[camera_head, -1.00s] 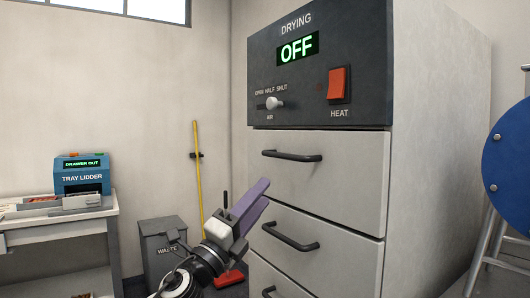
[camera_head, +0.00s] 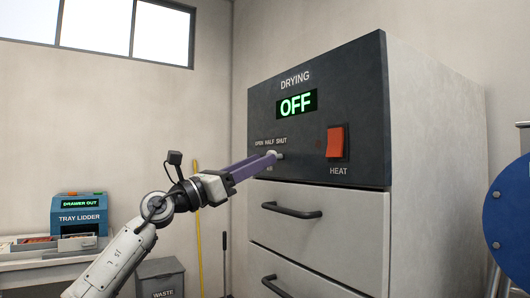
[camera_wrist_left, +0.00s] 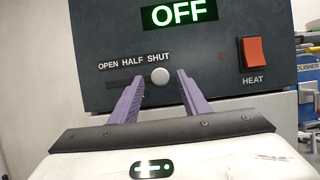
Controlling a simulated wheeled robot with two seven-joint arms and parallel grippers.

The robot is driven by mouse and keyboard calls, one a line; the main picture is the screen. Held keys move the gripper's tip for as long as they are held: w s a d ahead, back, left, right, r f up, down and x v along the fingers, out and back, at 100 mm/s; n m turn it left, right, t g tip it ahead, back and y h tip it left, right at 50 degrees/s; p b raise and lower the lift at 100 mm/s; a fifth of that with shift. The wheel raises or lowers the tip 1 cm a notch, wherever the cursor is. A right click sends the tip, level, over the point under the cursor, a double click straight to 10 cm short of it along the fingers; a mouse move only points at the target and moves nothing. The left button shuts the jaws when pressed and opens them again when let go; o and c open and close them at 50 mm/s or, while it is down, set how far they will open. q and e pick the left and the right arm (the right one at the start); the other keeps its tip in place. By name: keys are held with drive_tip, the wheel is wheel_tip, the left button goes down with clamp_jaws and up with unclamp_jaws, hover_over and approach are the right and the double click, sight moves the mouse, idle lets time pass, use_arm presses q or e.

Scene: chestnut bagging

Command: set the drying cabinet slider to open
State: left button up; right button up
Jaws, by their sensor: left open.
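The drying cabinet (camera_head: 420,130) has a dark control panel with a display reading OFF (camera_head: 296,103). Its round pale slider knob (camera_wrist_left: 159,75) sits under the word SHUT, at the right end of a dark slot (camera_wrist_left: 120,84) labelled OPEN HALF SHUT. My left gripper (camera_head: 268,160) has purple fingers that reach to the knob in the head view. In the left wrist view the fingers (camera_wrist_left: 160,83) are open, one on each side of the knob, with gaps between. My right gripper is not in view.
A red HEAT switch (camera_head: 335,141) is right of the slider. Drawers with dark handles (camera_head: 291,210) are below the panel. A tray lidder (camera_head: 79,217) and a waste bin (camera_head: 160,279) stand at the left. A blue disc (camera_head: 510,211) is at the right.

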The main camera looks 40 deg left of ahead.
use_arm(q)
drive_tip(key=shift+x, duration=1.35)
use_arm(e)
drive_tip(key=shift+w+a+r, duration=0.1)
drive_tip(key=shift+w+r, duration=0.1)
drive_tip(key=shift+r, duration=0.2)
